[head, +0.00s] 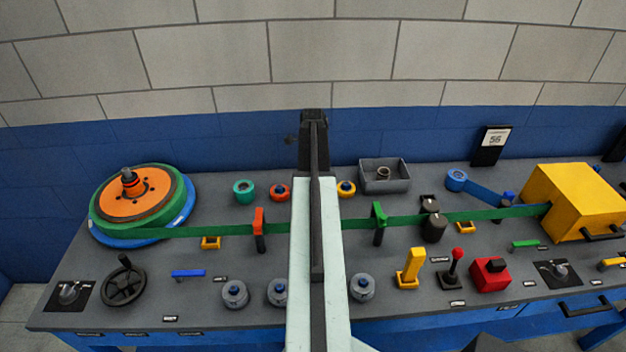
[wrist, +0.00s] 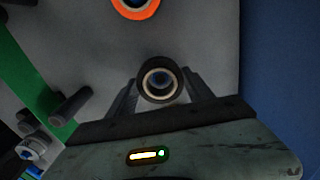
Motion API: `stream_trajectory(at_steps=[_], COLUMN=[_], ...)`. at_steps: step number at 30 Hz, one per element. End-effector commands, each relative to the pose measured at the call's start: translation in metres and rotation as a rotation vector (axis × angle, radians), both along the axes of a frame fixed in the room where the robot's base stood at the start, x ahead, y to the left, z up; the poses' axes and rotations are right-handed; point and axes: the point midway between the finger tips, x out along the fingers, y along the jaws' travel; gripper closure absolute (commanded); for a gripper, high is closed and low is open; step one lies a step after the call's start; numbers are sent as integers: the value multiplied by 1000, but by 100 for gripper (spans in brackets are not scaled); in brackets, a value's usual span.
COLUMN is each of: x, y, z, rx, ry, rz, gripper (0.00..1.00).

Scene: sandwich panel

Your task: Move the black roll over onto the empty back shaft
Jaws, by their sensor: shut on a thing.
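The black roll (wrist: 146,92) shows in the wrist view, end-on, with a pale inner ring and a bluish centre. My gripper (wrist: 162,82) is shut on it, one finger on each side. I cannot tell whether a shaft stands inside the roll or how high it is above the panel. In the head view my own arm covers the roll and the jaws. No bare back shaft can be made out; part of the back row is behind my arm.
A grey bin (head: 384,188) stands further right. The green belt (head: 190,232) crosses in front. The blue wall (head: 230,135) is close behind.

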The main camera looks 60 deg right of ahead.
Motion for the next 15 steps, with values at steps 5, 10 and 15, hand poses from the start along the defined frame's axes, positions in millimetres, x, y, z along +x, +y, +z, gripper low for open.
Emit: stream_trajectory(at_steps=[5, 10, 15], x=[0, 0, 0], y=[0, 0, 0], z=[-4, -3, -9], rx=[0, 0, 0], ry=[0, 0, 0], rz=[0, 0, 0], gripper=[82, 82, 82])
